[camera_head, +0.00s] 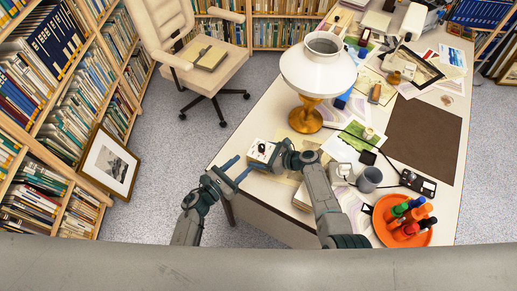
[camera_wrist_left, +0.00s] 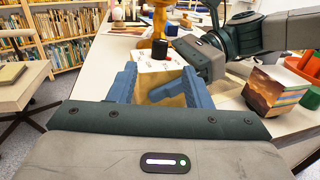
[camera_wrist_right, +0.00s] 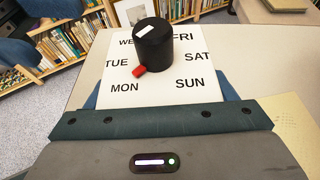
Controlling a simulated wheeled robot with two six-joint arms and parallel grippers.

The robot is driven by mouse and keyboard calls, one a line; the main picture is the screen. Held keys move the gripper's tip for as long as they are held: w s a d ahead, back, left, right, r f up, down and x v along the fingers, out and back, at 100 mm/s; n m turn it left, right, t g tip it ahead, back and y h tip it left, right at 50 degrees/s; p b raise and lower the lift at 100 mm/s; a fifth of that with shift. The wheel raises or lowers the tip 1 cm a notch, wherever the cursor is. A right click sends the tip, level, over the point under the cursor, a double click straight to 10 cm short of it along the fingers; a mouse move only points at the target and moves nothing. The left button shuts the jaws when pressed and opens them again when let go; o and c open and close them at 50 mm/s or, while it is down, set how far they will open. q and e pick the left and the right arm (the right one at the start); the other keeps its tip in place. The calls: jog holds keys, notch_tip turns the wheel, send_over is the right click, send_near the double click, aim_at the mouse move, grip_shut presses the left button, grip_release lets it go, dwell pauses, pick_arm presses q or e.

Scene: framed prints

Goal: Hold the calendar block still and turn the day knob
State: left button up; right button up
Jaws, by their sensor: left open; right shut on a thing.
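The calendar block (camera_head: 257,155) is on the near left part of the desk, its white top (camera_wrist_right: 160,93) printed with day names. The black day knob (camera_wrist_right: 153,45) stands on it; its red pointer (camera_wrist_right: 140,70) points down-left, around TUE and MON. The knob also shows in the left wrist view (camera_wrist_left: 159,49). My right gripper (camera_head: 272,156) is shut on the block from the right, its fingertips partly hidden by the block. My left gripper (camera_head: 236,169) is open at the near left of the block, with the block's tan side (camera_wrist_left: 172,100) showing between its fingers.
A white lamp (camera_head: 318,75) with an orange base stands just behind the block. Grey mug (camera_head: 369,179), black power strip (camera_head: 418,184) and orange tray (camera_head: 412,238) with bottles lie to the right.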

aim_at(259, 149)
pick_arm(q)
jog(key=x, duration=0.9)
jog(key=shift+w+d, duration=0.15)
jog(key=shift+d, duration=0.05)
jog(key=shift+c, duration=0.5)
grip_shut()
jog(key=shift+h, duration=0.3)
jog(key=m+g+h, duration=0.1)
jog(key=g, duration=0.1)
jog(key=m+g+h, duration=0.2)
jog(key=m+g, duration=0.1)
jog(key=shift+w+a+g+h, duration=0.25)
jog(key=shift+w+g+h, duration=0.05)
jog(key=shift+w, duration=0.05)
jog(key=shift+w+a+f+m+g+h, duration=0.1)
jog(key=shift+m+g+h, duration=0.35)
jog(key=shift+m+g, duration=0.85)
jog(key=shift+w+m+g+h, duration=0.15)
jog(key=shift+m+g+h, duration=0.5)
jog(key=shift+g, duration=1.05)
jog(key=shift+m+g, duration=0.4)
jog(key=shift+m, duration=0.05)
